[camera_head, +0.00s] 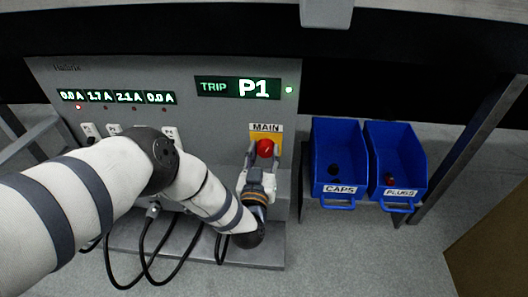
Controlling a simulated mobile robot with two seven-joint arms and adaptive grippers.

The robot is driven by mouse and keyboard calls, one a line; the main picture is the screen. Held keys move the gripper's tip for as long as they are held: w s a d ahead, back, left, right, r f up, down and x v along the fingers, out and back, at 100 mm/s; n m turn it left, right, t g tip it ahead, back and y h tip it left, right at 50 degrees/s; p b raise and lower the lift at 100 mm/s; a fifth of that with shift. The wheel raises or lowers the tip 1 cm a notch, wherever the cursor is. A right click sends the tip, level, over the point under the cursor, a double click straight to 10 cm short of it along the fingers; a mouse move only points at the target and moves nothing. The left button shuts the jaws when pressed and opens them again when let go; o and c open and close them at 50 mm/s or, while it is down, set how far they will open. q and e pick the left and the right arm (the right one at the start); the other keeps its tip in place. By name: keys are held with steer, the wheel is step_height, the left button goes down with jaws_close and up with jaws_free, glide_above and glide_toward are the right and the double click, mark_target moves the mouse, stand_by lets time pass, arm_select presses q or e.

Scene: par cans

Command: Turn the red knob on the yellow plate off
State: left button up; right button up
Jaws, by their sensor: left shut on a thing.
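The red knob (265,148) sits on the yellow plate (254,139) under a label reading MAIN, on the lower right of the grey panel. My left gripper (263,162) comes up from below and is shut on the red knob. The knob's top still shows above the fingers, while its lower part and much of the plate are hidden. My right gripper is not in view.
The grey panel (190,120) shows several green ampere readouts and a TRIP P1 display (238,88) with a green light. Two blue bins, CAPS (323,150) and PLUGS (408,150), stand to the right. Black cables (145,262) hang below my left arm.

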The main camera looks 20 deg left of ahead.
arm_select(q)
steer(key=n, duration=0.4)
steer(key=shift+f, duration=0.1)
steer(key=n, duration=0.3)
steer(key=shift+n+y, duration=0.3)
steer(key=shift+n, duration=0.1)
steer(key=n, duration=0.3)
steer(key=shift+f+n, duration=0.1)
steer(key=shift+n, duration=0.2)
steer(key=shift+d+n+y, duration=0.1)
steer(key=shift+n+y, duration=0.3)
steer(key=shift+n, duration=1.6)
steer(key=o, duration=1.2)
steer(key=shift+c, duration=0.2)
steer(key=v, duration=1.2)
